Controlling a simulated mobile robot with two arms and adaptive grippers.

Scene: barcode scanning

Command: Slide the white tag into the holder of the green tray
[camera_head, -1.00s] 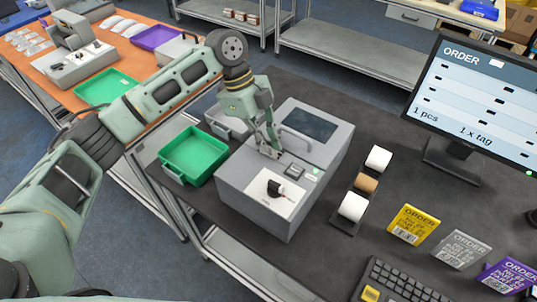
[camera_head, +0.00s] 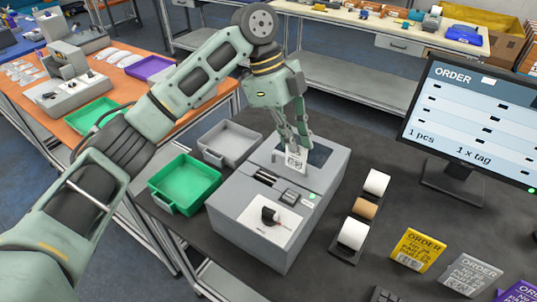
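My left gripper (camera_head: 293,150) is shut on the white tag (camera_head: 294,161), a small white piece with dark print. It holds the tag upright above the top of the grey label machine (camera_head: 258,210). The green tray (camera_head: 186,182) sits on the dark table to the left of the machine. Its holder (camera_head: 163,205) shows at the front left side, too small to tell whether anything is in it. My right gripper is not in view.
A grey tray (camera_head: 230,142) stands behind the green tray. Label rolls (camera_head: 353,233), order cards (camera_head: 417,250) and a monitor (camera_head: 470,125) stand to the right. Another green tray (camera_head: 92,114) lies on the orange table.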

